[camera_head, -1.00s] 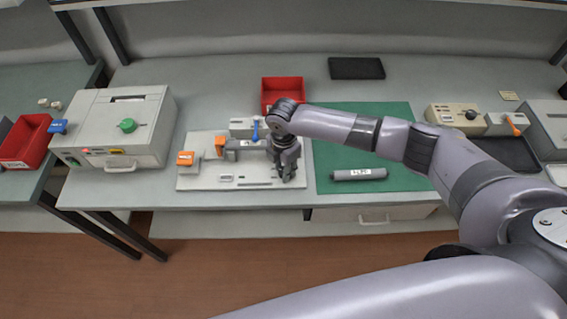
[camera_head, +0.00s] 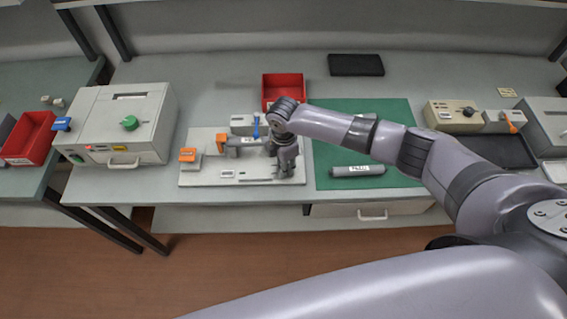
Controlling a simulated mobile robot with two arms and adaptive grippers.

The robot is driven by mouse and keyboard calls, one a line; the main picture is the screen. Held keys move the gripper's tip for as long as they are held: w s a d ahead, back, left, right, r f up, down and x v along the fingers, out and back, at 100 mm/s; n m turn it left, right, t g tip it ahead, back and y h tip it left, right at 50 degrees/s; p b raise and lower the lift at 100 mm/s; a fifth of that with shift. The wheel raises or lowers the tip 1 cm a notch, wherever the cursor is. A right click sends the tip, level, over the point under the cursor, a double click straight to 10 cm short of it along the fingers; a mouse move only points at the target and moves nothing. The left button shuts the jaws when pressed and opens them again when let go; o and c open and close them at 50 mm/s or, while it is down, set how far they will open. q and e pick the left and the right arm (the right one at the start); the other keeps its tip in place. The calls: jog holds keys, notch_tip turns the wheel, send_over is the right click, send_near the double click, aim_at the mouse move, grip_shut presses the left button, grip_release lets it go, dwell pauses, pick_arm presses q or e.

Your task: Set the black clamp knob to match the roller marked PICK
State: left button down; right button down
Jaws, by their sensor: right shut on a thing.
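My right gripper (camera_head: 286,171) points down at the right end of a pale fixture plate (camera_head: 222,178). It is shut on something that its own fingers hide. A grey bar or roller (camera_head: 248,144) lies across the fixture just left of the gripper, between it and an orange part (camera_head: 221,142). I cannot make out a black clamp knob on the fixture. A dark grey roller (camera_head: 342,171) with a white label lies on the green mat (camera_head: 330,118); its lettering is too small to read surely. My left gripper is not in view.
A blue lever (camera_head: 256,127) and another orange block (camera_head: 188,155) stand on the fixture. A red bin (camera_head: 283,84) is behind it. A printer-like box (camera_head: 115,122) with a green knob stands left. A beige box (camera_head: 450,116) with a black knob (camera_head: 468,111) stands right.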

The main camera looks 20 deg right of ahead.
jog(key=c, duration=1.2)
grip_release()
jog(key=shift+c, duration=0.2)
jog(key=shift+r, duration=0.1)
notch_tip(320, 180, up, 12)
